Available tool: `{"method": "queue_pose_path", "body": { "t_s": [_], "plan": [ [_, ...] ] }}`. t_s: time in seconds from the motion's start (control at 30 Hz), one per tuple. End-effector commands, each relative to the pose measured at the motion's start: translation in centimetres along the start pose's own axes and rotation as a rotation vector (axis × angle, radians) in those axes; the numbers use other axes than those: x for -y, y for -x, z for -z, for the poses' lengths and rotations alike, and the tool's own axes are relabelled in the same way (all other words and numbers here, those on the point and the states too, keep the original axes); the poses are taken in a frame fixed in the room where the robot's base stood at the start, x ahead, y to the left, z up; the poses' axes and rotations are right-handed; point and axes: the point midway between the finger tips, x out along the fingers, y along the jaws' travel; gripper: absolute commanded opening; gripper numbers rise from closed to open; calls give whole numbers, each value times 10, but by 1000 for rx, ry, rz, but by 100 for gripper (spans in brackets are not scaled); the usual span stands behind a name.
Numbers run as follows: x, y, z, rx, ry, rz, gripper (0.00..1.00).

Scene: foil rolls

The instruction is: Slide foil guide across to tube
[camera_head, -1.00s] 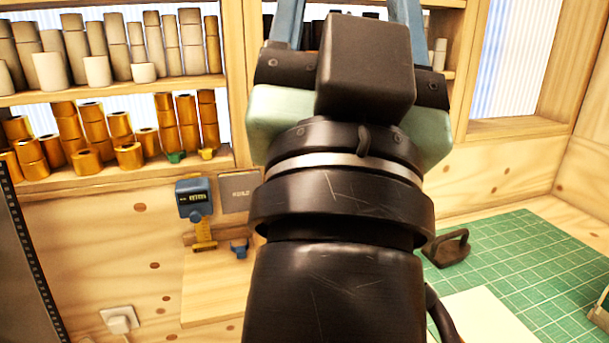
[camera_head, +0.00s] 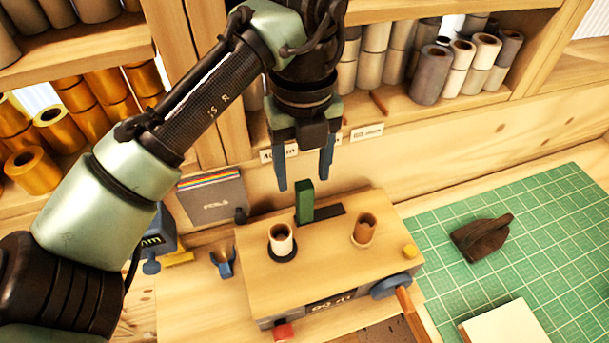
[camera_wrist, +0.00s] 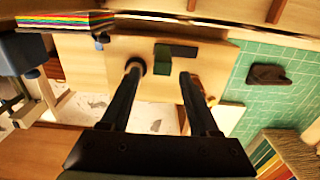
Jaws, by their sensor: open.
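A wooden winding box (camera_head: 335,265) stands on the bench. A green upright block (camera_head: 304,203), which looks like the foil guide, stands at the left end of a dark slot (camera_head: 328,214) in its top. A pale tube (camera_head: 281,240) stands on a black disc at the front left, and a brown tube (camera_head: 364,229) stands at the right. My gripper (camera_head: 304,181) points down, open, with its blue fingers apart and above the box. In the head view the green block's top appears between and just below the fingertips. In the wrist view the green block (camera_wrist: 162,58) also appears between the fingers.
Shelves of gold rolls (camera_head: 33,170) and grey rolls (camera_head: 431,75) stand behind. A green cutting mat (camera_head: 550,250) with a dark iron-like tool (camera_head: 482,238) lies at the right. A blue handle (camera_head: 390,286) sticks out of the box's right front. A blue gauge (camera_head: 160,232) is at the left.

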Motion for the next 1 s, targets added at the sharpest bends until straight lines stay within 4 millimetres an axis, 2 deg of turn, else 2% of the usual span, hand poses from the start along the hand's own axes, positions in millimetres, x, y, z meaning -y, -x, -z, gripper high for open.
{"method": "queue_pose_path", "body": {
  "t_s": [0.4, 0.5, 0.83, 0.87, 1.0],
  "plan": [
    [2, -58, 0, 0, 4, 4, 62],
    [2, -67, 0, 2, 4, 4, 62],
    [2, -73, 0, 4, 3, 5, 62],
    [2, -73, 0, 4, 3, 5, 60],
    [2, -73, 0, 4, 3, 5, 35]
  ]
}}
